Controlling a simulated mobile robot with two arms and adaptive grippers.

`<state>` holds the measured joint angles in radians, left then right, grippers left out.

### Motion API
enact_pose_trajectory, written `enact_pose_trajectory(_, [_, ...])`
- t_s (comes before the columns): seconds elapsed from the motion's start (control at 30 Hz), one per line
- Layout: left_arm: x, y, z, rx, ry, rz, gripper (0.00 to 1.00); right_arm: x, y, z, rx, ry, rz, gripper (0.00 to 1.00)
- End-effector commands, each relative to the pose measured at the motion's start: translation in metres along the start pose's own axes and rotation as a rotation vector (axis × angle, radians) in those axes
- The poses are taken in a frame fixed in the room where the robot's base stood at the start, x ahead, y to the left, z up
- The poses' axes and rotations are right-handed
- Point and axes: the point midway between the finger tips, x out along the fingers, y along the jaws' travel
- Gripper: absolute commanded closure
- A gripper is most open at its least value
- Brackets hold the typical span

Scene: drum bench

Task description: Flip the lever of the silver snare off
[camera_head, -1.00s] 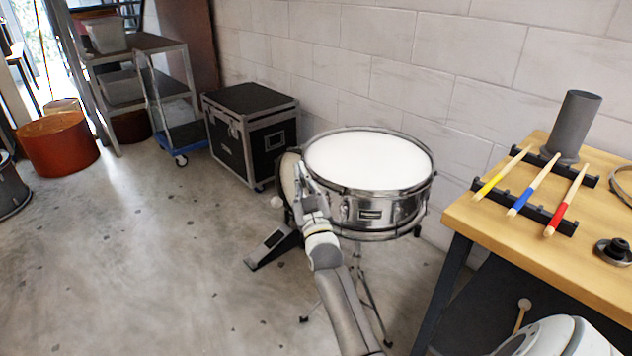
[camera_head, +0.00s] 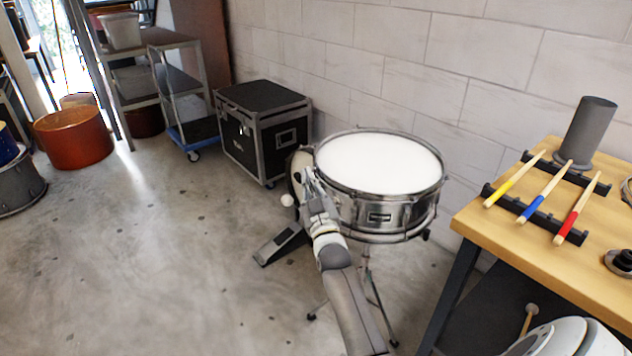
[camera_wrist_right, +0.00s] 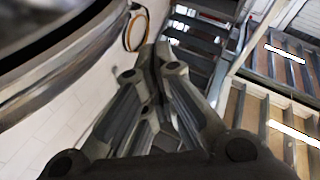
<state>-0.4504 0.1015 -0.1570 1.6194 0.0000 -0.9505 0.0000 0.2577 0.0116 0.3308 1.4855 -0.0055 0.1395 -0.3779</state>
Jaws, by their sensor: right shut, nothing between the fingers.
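The silver snare (camera_head: 386,213) stands on a stand with its white head facing up, right of centre in the head view. My right gripper (camera_head: 309,177) is at the snare's left side, close to its shell and rim, with the fingers pointing up and away. In the right wrist view my gripper's fingers (camera_wrist_right: 154,56) are together with nothing between them, and the snare's rim (camera_wrist_right: 75,62) fills the upper left, beside the fingers. The lever cannot be made out; my gripper hides part of the snare's left side.
A wooden bench (camera_head: 487,222) at the right holds drumsticks on a black rack and a grey cylinder (camera_head: 588,128). A black case (camera_head: 262,125) stands behind the snare's left side, with a pedal (camera_head: 283,243) on the floor.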

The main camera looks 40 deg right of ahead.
Motion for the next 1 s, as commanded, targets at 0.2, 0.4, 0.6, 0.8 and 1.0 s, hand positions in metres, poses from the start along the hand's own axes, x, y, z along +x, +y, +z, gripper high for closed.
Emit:
enact_pose_trajectory(0.2, [0.000, 0.000, 0.000, 0.000, 0.000, 0.000, 0.60, -0.046, 0.000, 0.001, 0.000, -0.004, -0.001, 1.00])
enact_pose_trajectory(0.4, [0.000, 0.000, 0.000, 0.000, 0.000, 0.000, 0.60, -0.081, 0.000, 0.001, -0.001, -0.002, -0.001, 1.00])
enact_pose_trajectory(0.6, [0.000, 0.000, 0.000, 0.000, 0.000, 0.000, 0.60, -0.100, 0.000, 0.001, -0.002, -0.002, -0.001, 1.00])
enact_pose_trajectory(0.8, [0.000, 0.000, 0.000, 0.000, 0.000, 0.000, 0.60, -0.103, 0.000, 0.000, -0.002, 0.000, 0.000, 1.00])
enact_pose_trajectory(1.0, [0.000, 0.000, 0.000, 0.000, 0.000, 0.000, 0.60, -0.102, 0.000, 0.000, -0.002, 0.000, 0.000, 1.00])
